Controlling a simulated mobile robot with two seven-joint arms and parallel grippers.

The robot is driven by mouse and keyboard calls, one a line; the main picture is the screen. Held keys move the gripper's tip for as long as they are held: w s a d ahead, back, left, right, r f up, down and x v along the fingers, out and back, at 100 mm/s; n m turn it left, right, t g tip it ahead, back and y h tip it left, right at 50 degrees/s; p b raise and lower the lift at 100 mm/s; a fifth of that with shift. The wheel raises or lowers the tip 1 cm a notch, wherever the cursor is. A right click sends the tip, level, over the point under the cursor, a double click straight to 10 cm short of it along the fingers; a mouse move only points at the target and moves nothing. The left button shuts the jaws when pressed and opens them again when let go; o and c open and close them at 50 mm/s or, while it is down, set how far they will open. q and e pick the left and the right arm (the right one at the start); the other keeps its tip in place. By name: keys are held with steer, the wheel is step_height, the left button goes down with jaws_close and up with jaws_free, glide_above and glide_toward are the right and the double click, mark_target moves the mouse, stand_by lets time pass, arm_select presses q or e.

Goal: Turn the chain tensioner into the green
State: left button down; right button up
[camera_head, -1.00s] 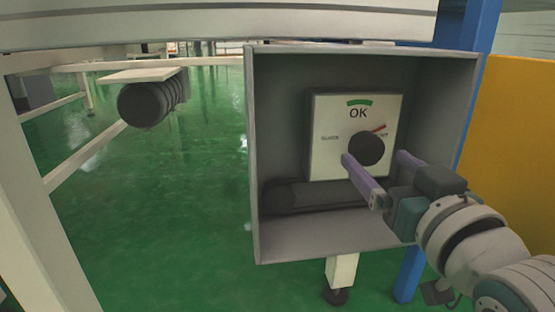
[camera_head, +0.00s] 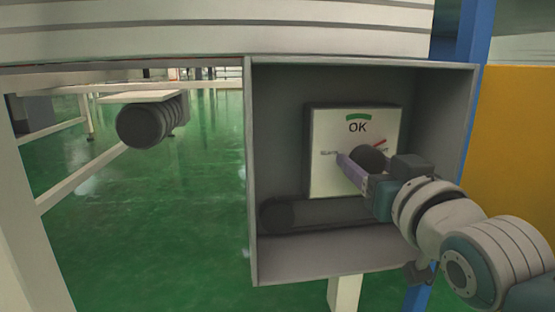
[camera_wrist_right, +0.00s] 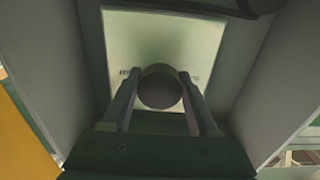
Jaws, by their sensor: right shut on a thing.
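The chain tensioner's dial plate (camera_head: 328,178) is a pale square panel on the back wall of a grey open box. It carries a green arc (camera_head: 358,117) above the letters OK. A dark round knob (camera_head: 369,157) sits at its middle, and a red pointer (camera_head: 381,142) points to the upper right, away from the green. My right gripper (camera_head: 362,163) is shut on the knob; in the right wrist view the knob (camera_wrist_right: 160,86) sits between both fingers. The far finger is mostly hidden in the head view. My left gripper is not in view.
The grey box (camera_head: 251,180) has raised walls around the dial. A dark roller (camera_head: 330,212) lies along its lower part. A blue post (camera_head: 472,40) and a yellow panel (camera_head: 515,130) stand to the right. Green floor (camera_head: 180,220) is open to the left.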

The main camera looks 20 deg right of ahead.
steer(key=c, duration=0.8)
steer(key=shift+o, duration=0.2)
steer(key=n+p, duration=0.2)
steer(key=shift+r+p, duration=0.15)
steer(key=shift+p, duration=0.2)
steer(key=n+p, duration=0.2)
steer(key=n, duration=0.1)
steer(key=n+p, duration=0.1)
steer(key=n, duration=0.2)
steer(key=shift+d+n, duration=0.1)
steer(key=shift+n, duration=0.3)
steer(key=shift+n+p, duration=0.35)
steer(key=shift+n, duration=1.85)
